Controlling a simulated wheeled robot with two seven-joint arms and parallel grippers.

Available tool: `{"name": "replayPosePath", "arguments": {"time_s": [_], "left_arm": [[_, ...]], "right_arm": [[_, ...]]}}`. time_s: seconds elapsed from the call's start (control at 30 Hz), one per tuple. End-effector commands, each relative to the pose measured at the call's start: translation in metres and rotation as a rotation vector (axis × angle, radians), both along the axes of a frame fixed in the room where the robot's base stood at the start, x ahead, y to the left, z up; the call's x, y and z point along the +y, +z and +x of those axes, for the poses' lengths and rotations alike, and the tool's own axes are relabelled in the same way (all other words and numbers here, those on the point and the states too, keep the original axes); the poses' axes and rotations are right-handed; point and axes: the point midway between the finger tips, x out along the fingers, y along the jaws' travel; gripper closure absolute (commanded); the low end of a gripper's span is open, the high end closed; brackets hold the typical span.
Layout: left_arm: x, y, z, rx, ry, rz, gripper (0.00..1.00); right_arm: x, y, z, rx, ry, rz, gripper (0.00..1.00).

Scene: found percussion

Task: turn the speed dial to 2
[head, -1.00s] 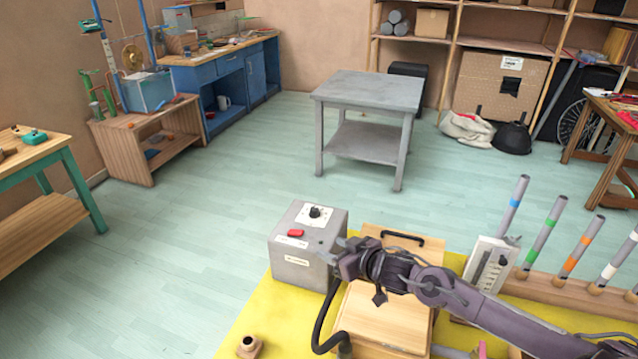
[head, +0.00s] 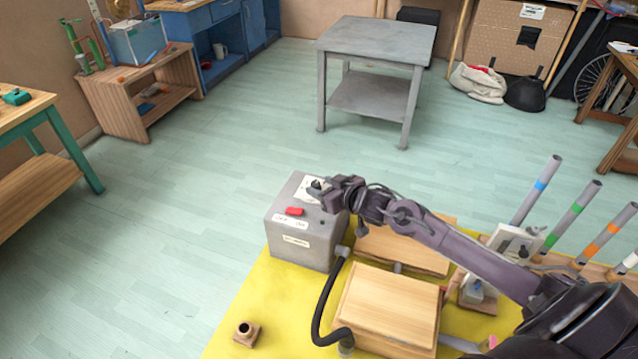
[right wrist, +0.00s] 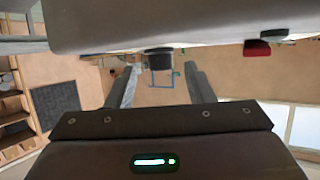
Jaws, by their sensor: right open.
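The speed dial is a small black knob (head: 316,184) on a white plate on top of the grey box (head: 290,246). Its scale and pointer are too small to read. My right gripper (head: 326,188) is at the dial, over the right part of the box top, and partly hides the plate. In the right wrist view the box appears upside down along the top. The dark knob (right wrist: 158,60) shows between the two open fingers (right wrist: 161,72), near their tips, with a gap on each side. My left gripper is not in view.
A red switch (head: 294,211) is on the box top near the dial; it also shows in the right wrist view (right wrist: 258,48). A black hose (head: 322,310) curves beside the wooden box (head: 390,300). A small wooden socket piece (head: 246,333) lies on the yellow surface (head: 255,300).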

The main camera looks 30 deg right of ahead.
Motion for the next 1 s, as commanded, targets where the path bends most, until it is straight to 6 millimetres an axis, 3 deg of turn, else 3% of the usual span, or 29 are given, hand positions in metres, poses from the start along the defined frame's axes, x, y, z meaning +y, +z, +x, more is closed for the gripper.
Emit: {"name": "replayPosePath", "arguments": {"time_s": [0.2,0.5,0.83,1.0], "left_arm": [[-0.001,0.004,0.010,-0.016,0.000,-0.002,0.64],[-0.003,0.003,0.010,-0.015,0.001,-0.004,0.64],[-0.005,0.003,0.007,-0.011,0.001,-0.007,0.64],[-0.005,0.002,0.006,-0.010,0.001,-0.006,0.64]], "right_arm": [[0.004,-0.007,0.016,0.000,0.001,0.001,0.52],[0.004,-0.008,0.018,0.001,0.001,-0.001,0.52],[0.004,-0.008,0.018,0.000,0.001,-0.001,0.94],[0.003,-0.008,0.018,0.001,0.008,-0.001,0.95]]}}
